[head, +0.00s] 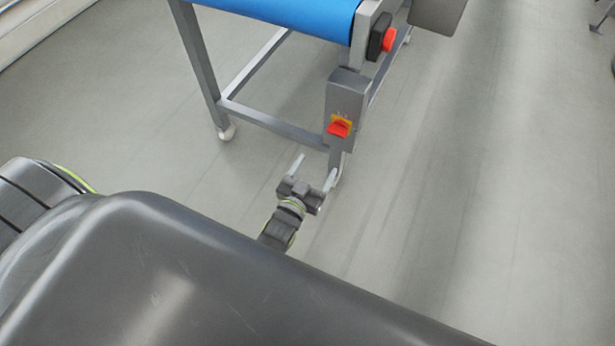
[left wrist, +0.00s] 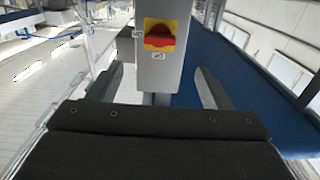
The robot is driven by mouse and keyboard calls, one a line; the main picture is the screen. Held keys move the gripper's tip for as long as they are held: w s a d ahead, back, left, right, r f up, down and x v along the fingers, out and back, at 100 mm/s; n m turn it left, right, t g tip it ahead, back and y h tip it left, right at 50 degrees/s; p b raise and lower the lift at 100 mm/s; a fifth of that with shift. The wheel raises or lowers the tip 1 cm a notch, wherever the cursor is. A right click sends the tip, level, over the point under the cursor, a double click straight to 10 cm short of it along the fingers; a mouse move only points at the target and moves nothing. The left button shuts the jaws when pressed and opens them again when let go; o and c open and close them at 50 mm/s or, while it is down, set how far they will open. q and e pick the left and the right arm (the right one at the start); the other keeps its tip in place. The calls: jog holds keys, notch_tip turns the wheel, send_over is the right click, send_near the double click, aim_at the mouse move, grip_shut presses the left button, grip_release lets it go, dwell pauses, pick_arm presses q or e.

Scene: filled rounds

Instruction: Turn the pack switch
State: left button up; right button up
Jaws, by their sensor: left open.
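The pack switch (head: 339,128) is a red rotary handle on a yellow plate, on the front of a grey box (head: 346,92) fixed to a conveyor leg. In the left wrist view the switch (left wrist: 159,37) is upper middle, its red handle lying about level, with a small label below. My left gripper (head: 314,168) is open and empty, its two fingers apart and pointing toward the box, apart from the switch. In the left wrist view the fingers (left wrist: 160,90) stand on either side of the box's lower part, below the switch. My right gripper is not in view.
A conveyor with a blue belt (head: 290,14) stands on a grey metal frame (head: 270,124) at the top. A red button on a black housing (head: 388,40) sits above the switch box. The floor (head: 480,190) to the right is clear.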

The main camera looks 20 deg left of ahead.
pick_arm(q)
jog(key=shift+s, duration=2)
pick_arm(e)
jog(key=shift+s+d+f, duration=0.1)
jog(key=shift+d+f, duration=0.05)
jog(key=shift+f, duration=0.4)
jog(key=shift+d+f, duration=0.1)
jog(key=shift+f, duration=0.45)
